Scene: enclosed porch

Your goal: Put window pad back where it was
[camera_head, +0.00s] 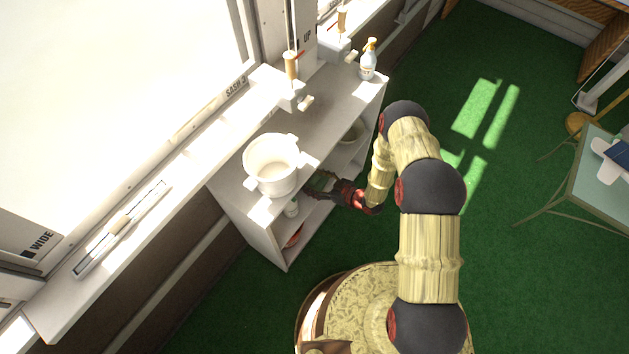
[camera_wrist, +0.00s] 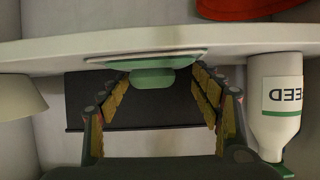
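The window pad looks to be the flat white-and-green piece (camera_wrist: 145,58) with a green block-like grip (camera_wrist: 152,78) in the wrist view. It lies at a white shelf board inside the low shelf unit. My gripper (camera_wrist: 161,74) has its fingers spread, with yellow inner pads. The green grip lies ahead between the fingertips, with a visible gap on the right side; contact on the left is unclear. In the head view my gripper (camera_head: 335,190) reaches into the shelf unit's open front, and its fingertips are hard to make out.
The white shelf unit (camera_head: 236,214) stands below the window. A white pot (camera_head: 272,165) and spray bottle (camera_head: 368,62) stand on top. Inside are a labelled white bottle (camera_wrist: 279,100), a pale bowl (camera_wrist: 20,98) and a red object (camera_wrist: 245,8).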

